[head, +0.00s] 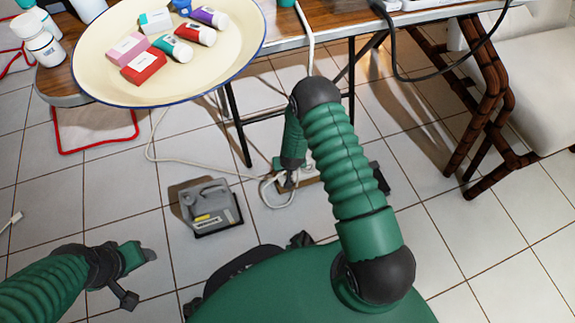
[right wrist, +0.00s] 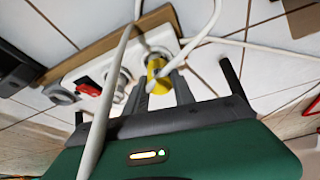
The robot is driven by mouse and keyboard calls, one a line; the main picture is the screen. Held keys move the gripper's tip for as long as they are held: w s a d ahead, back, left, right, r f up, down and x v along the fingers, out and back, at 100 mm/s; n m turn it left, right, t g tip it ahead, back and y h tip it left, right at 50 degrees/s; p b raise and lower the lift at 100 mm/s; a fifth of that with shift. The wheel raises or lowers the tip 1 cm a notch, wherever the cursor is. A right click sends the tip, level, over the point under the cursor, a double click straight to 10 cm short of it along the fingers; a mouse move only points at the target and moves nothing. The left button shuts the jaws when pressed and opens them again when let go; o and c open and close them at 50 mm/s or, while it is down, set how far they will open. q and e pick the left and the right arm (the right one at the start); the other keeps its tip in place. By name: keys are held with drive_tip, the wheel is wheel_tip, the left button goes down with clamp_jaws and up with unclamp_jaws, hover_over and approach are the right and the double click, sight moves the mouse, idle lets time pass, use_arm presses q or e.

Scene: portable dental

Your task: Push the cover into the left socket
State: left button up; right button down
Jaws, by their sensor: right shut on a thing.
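In the right wrist view a white power strip (right wrist: 85,72) lies on a brown wooden board. A yellow cover (right wrist: 157,68) is between the fingertips of my right gripper (right wrist: 160,82), at the strip's right end in the picture. The gripper is shut on it. The cover's lower end is partly hidden, so I cannot tell how deep it sits in a socket. In the head view my right gripper (head: 288,180) reaches down to the strip, and the arm hides most of it. My left gripper (head: 138,265) is above the floor at lower left, its jaws unclear.
White cables cross the strip; one cable (right wrist: 112,85) passes in front of my gripper. A red switch (right wrist: 88,87) is on the strip. A grey case (head: 208,205) stands left on the tiles. A table with a round tray (head: 105,92) of boxes and bottles stands behind.

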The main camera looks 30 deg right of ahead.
drive_tip(key=shift+f+b, duration=0.6)
drive_tip(key=shift+f, duration=0.3)
idle(0.8)
drive_tip(key=c, duration=1)
unclamp_jaws()
drive_tip(key=shift+o, duration=0.2)
drive_tip(key=p+v, duration=1.1)
drive_tip(key=v, duration=0.6)
